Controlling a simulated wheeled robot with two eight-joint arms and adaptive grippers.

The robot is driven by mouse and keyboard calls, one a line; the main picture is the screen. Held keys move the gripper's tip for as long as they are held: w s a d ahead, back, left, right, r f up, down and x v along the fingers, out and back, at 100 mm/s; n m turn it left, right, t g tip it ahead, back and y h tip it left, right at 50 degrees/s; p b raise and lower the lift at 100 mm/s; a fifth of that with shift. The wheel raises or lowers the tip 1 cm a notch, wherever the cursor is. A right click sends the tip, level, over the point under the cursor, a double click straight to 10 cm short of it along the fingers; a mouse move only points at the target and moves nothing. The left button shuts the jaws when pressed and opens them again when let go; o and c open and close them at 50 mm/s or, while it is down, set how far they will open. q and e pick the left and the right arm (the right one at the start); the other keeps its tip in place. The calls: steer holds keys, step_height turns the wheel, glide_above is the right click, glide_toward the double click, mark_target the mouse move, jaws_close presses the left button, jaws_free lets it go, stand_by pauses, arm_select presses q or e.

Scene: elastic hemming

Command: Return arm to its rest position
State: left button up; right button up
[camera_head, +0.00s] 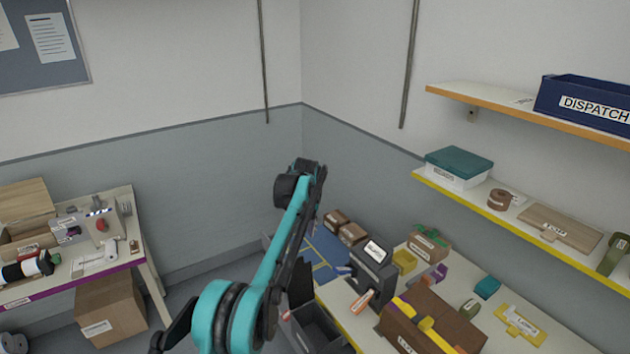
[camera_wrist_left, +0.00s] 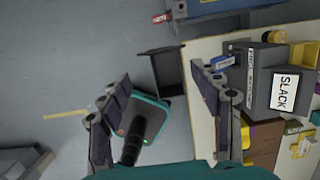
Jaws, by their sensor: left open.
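My left arm (camera_head: 275,250), teal and black, rises from the bottom of the head view and bends at an elbow high above the floor. Its far part folds down behind the near link, and its fingers are hard to make out there. In the left wrist view my left gripper (camera_wrist_left: 160,75) has its two dark fingers wide apart with nothing between them. The right gripper is not in view.
A work table (camera_head: 340,298) at right holds a dark SLACK box (camera_wrist_left: 287,90), brown boxes and small coloured parts. A dark open bin (camera_head: 318,330) stands by its near edge. Shelves (camera_head: 500,215) line the right wall. Another bench (camera_head: 125,250) stands left. Floor between is mostly clear.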

arm_select(q)
steer(key=s+a+r+n+t+b, duration=0.1)
steer(key=s+a+r+n+b, duration=0.2)
steer(key=s+n, duration=0.55)
steer(key=s+a+n+t+b, duration=0.2)
steer(key=s+a+n+b, duration=0.3)
steer(key=s, duration=0.6)
steer(key=s+f+n+t+b, duration=0.1)
steer(key=s+f+n+b, duration=0.1)
steer(key=s+f+n, duration=0.5)
steer(key=s+f+n+t+h+b, duration=0.1)
steer(key=s+f+n+b, duration=0.2)
steer(key=s+f+n, duration=0.5)
steer(key=s+f, duration=0.1)
steer(key=s, duration=0.6)
steer(key=shift+s+a+f, duration=0.15)
steer(key=shift+f, duration=0.05)
